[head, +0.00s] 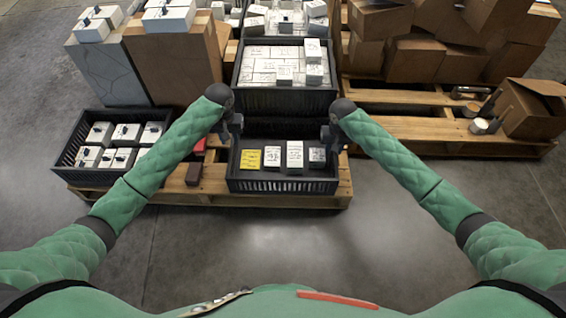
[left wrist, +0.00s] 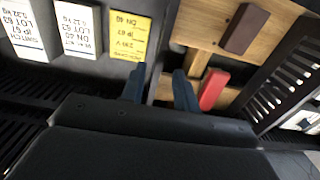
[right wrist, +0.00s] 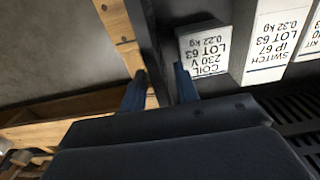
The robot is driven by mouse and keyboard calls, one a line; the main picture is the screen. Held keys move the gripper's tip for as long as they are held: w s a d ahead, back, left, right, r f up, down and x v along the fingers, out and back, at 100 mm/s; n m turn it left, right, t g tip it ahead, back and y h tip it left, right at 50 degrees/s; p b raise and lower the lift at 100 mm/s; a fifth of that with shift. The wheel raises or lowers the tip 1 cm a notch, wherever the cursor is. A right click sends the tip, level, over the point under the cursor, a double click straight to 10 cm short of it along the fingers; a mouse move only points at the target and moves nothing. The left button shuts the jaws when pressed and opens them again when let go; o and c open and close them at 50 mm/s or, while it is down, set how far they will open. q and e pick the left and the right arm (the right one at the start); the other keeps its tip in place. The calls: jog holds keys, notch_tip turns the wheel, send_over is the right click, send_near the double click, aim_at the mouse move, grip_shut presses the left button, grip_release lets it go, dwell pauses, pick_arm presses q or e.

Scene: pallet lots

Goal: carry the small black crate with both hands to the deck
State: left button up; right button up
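The small black crate (head: 282,186) sits on the front of a wooden pallet (head: 200,190) and holds a yellow box (head: 250,159) and several white boxes. My left gripper (head: 237,127) is at its left side wall; in the left wrist view its fingers (left wrist: 160,78) stand apart on either side of the wall, with a gap showing. My right gripper (head: 327,134) is at the right side wall; in the right wrist view its fingers (right wrist: 160,76) also straddle the wall with a gap. Which surface is the deck I cannot tell.
A larger black crate (head: 285,100) of white boxes stands just behind. Another black crate (head: 75,175) lies at the left. A red block (head: 200,145) and a brown block (head: 194,174) lie between. A pallet with cartons (head: 415,58) is at right. The floor in front is clear.

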notch_tip(320, 180, up, 10)
jog(key=shift+f, duration=0.1)
dwell(0.7)
